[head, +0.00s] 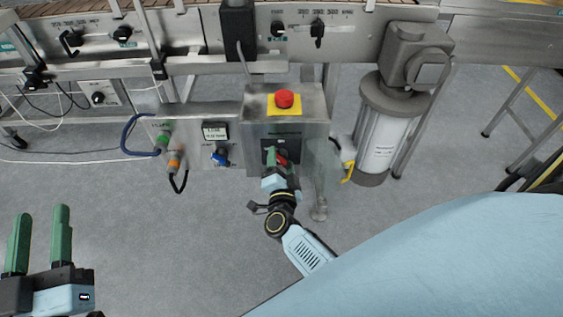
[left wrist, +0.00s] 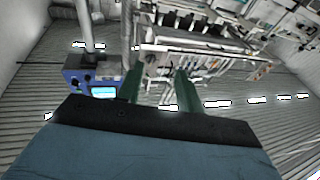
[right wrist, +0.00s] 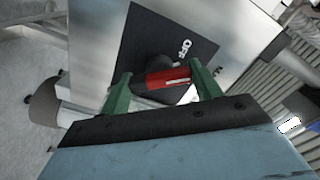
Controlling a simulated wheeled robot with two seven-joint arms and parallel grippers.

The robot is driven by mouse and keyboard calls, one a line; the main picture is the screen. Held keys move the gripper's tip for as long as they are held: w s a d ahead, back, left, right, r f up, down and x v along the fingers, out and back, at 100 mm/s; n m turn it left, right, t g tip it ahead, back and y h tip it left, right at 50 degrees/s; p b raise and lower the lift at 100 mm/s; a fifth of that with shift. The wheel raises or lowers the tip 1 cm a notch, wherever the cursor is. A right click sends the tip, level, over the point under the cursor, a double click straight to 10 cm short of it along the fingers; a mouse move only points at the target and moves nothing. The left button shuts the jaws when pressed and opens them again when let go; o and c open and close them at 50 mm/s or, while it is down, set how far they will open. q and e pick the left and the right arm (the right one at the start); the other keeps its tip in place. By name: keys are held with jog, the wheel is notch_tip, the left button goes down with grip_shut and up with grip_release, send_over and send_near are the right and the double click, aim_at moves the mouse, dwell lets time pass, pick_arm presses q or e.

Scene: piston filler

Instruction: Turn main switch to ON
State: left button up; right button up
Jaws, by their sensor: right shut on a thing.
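The main switch is a red handle (right wrist: 168,78) on a black plate (right wrist: 150,35) on the front of a metal box. In the head view the switch (head: 281,159) is partly hidden behind my right gripper (head: 275,163). My left gripper (head: 40,240) is open and empty, low at the left, far from the switch.
A red emergency button (head: 285,98) on a yellow plate sits on top of the box, above the switch. A grey motor cylinder (head: 385,125) stands to the right.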

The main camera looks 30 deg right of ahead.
jog(key=m, duration=0.2)
jog(key=shift+a+f+m, duration=0.1)
jog(key=shift+m, duration=0.3)
jog(key=m+b, duration=0.1)
jog(key=m, duration=0.2)
pick_arm(q)
jog(key=r+t, duration=0.1)
jog(key=r, duration=0.1)
jog(key=s+r+t, duration=0.1)
jog(key=shift+s+d+r+t+h, duration=0.15)
jog(key=shift+s+r+t+h, duration=0.05)
jog(key=shift+r+t+h, duration=0.2)
pick_arm(e)
jog(key=shift+m, duration=0.7)
jog(key=o, duration=1)
